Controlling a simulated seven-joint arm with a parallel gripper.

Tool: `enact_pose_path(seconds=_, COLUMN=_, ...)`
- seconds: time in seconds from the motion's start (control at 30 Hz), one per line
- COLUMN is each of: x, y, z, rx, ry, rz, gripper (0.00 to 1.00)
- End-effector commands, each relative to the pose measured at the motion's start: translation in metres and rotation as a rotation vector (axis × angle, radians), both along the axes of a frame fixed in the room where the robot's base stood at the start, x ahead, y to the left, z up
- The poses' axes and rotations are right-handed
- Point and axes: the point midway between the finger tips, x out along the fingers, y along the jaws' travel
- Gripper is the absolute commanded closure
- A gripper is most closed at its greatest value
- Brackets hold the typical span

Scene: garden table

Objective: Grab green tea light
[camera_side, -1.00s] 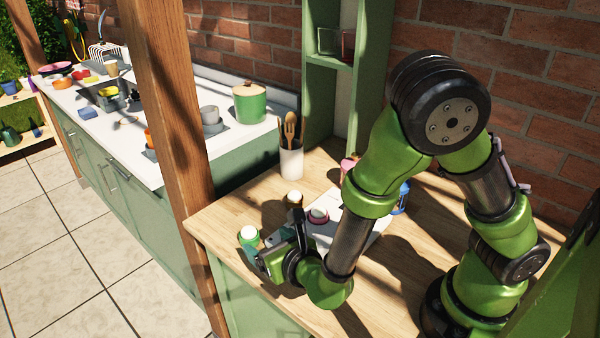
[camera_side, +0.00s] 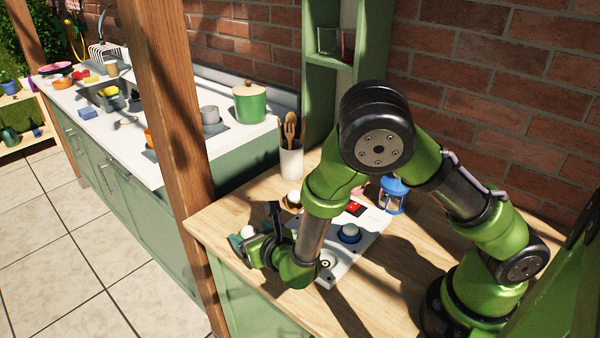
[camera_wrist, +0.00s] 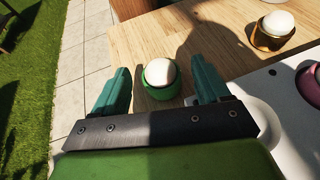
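The green tea light (camera_wrist: 161,92), a green holder with a white rounded candle, stands upright on the wooden tabletop in the wrist view. My gripper (camera_wrist: 164,76) is open, with one teal finger on each side of it and a visible gap at both sides. The finger on the right looks closer to it. In the side view my gripper (camera_side: 259,230) is low over the table's left corner. The white candle top of the green tea light (camera_side: 248,231) shows there, while its holder is mostly hidden by the gripper.
A gold-brown tea light (camera_wrist: 268,38) stands at the upper right, and a pink holder (camera_wrist: 311,83) is at the right edge. A wooden post (camera_side: 172,110) rises left.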

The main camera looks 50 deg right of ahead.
Motion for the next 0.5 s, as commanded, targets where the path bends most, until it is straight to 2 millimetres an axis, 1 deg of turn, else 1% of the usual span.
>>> enact_pose_path(seconds=0.03, x=-0.0001, y=0.0000, z=0.0002, rx=0.000, ry=0.000, rz=0.000, gripper=0.34)
enact_pose_path(seconds=0.33, x=-0.0004, y=0.0001, z=0.0002, rx=0.000, ry=0.000, rz=0.000, gripper=0.80)
enact_pose_path(seconds=0.5, x=-0.0003, y=0.0001, z=0.0003, rx=0.001, ry=0.000, rz=0.000, gripper=0.80)
